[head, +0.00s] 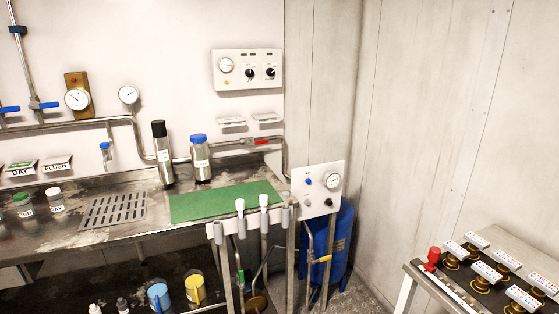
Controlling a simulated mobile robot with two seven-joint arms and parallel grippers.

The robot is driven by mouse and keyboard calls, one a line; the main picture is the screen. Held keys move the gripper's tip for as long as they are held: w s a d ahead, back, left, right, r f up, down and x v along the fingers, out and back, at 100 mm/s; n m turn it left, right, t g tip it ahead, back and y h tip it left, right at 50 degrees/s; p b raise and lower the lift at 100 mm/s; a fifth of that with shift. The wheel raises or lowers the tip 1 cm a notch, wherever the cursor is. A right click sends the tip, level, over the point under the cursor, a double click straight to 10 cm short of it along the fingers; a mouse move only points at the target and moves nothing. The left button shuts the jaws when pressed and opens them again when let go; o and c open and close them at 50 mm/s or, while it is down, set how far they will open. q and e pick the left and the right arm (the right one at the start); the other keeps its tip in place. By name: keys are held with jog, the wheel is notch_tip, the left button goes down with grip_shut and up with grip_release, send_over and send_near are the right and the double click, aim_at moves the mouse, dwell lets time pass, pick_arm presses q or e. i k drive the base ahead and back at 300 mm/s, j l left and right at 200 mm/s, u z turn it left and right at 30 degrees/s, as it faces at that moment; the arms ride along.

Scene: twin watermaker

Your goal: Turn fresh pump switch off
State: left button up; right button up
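A white wall panel (247,70) carries a round gauge and two black rotary knobs, a left knob (249,73) and a right knob (270,72). Their labels are too small to read. A lower white panel (318,189) at the bench's right end has a gauge, a blue knob (308,181) and a small dark knob (328,202). I cannot tell which control is the fresh pump switch or how it is set. Neither gripper is in view.
A steel bench (150,200) with a green mat (226,201), bottles and a drain grate runs along the left wall. White-topped posts stand before it. A blue tank (340,245) stands behind the lower panel. Another table (470,285) with a red valve is at right.

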aim_at(270, 72)
jog(key=i+j, duration=0.1)
jog(key=j, duration=0.2)
jog(key=i+j+z, duration=0.15)
jog(key=j, duration=0.15)
jog(key=i+j, duration=0.1)
jog(key=j, duration=0.2)
jog(key=i+z, duration=0.1)
jog(key=i, duration=0.35)
jog(key=i+l+u, duration=0.15)
jog(key=u, duration=0.2)
jog(key=i+l+u, duration=0.25)
jog(key=u, duration=0.15)
jog(key=i, duration=0.1)
